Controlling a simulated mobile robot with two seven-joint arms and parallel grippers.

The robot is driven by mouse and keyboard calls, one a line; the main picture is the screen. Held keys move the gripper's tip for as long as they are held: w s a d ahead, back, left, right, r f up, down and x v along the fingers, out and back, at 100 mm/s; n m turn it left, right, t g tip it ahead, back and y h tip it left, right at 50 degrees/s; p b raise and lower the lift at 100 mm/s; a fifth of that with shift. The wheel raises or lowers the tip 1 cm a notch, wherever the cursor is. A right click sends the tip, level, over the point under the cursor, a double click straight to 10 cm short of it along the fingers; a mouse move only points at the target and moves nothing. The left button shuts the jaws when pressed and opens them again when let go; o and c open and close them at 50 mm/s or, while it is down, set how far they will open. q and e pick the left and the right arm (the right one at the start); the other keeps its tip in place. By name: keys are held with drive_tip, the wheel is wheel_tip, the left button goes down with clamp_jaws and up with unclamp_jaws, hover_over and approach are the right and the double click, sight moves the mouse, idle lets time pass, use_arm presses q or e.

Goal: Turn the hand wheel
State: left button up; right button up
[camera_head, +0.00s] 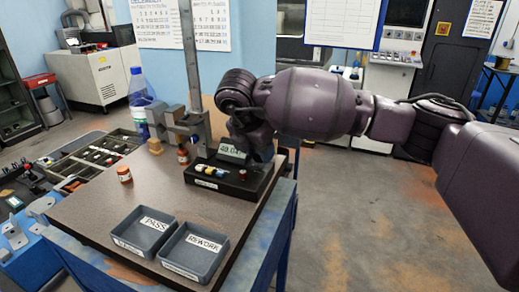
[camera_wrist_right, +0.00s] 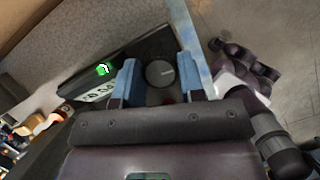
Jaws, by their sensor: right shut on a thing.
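The hand wheel (camera_wrist_right: 160,73) shows in the right wrist view as a round, dark grey disc with a small mark on its face. My right gripper (camera_wrist_right: 159,82) has one blue finger on each side of it and is shut on it. In the head view my right gripper (camera_head: 258,150) reaches down at the back right of a black box (camera_head: 236,188) with a lit display. The wheel is hidden there behind the gripper and the box. The display also shows in the wrist view, with a green light beside it. My left gripper is not in view.
The box stands on a brown bench top (camera_head: 95,212). A tray marked PASS (camera_head: 118,238) and a tray marked REWORK (camera_head: 170,262) are at the front. A metal post stand (camera_head: 191,60) and a blue bottle (camera_head: 138,98) stand behind. The bench's left middle is mostly clear.

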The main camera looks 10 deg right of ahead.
drive_tip(key=shift+r, duration=0.1)
drive_tip(key=o, duration=0.6)
drive_tip(key=shift+c, duration=0.2)
drive_tip(key=shift+o, duration=0.4)
drive_tip(key=v, duration=1)
drive_tip(key=shift+r, duration=0.35)
